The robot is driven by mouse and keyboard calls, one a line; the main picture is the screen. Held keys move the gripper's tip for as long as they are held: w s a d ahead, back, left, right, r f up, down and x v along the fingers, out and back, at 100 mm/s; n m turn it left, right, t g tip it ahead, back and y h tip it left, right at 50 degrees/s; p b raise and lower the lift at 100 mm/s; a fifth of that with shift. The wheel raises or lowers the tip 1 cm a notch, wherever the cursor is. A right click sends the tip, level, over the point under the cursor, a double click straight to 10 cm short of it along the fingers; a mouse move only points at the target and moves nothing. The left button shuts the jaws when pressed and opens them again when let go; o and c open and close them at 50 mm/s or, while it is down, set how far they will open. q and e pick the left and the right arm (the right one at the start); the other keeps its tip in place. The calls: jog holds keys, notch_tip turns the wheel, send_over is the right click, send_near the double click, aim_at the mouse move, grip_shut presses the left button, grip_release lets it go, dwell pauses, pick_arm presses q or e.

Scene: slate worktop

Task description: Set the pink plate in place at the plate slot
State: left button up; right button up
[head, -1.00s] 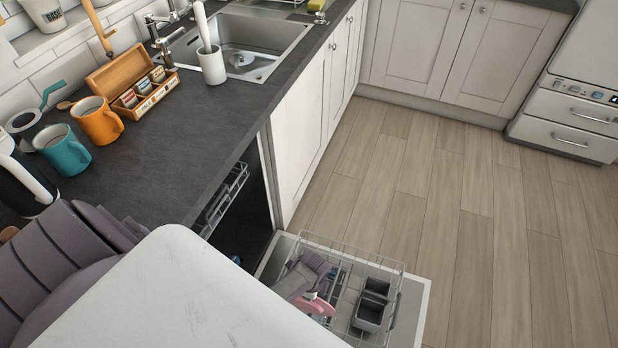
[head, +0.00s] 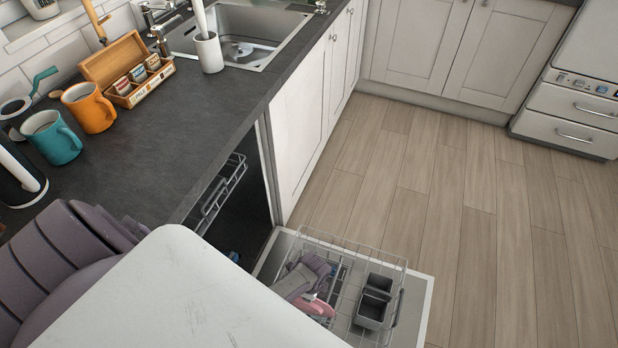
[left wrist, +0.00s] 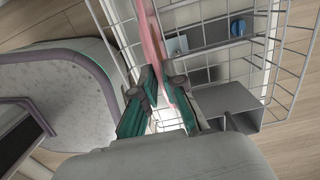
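The pink plate (head: 318,306) stands on edge in the wire rack of the open dishwasher, partly hidden by my gripper. In the left wrist view the plate (left wrist: 153,38) shows edge-on as a thin pink strip running down between the fingertips. My left gripper (left wrist: 166,84) has its teal fingers close together on both sides of the plate, and it seems shut on it. In the head view my left gripper (head: 300,290) is low over the rack's left part. The plate slot cannot be picked out clearly among the wires. My right gripper is out of view.
A grey cutlery basket (head: 371,310) stands in the rack (head: 345,250), right of the plate. The worktop (head: 160,130) edge and an upper rack (head: 222,190) are to the left. Mugs and a tea box stand on the worktop. The floor at right is clear.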

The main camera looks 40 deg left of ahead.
pick_arm(q)
jog(key=o, duration=0.4)
jog(key=shift+r, duration=0.15)
jog(key=r, duration=1.1)
jog(key=shift+d+r, duration=0.3)
jog(key=shift+r, duration=0.05)
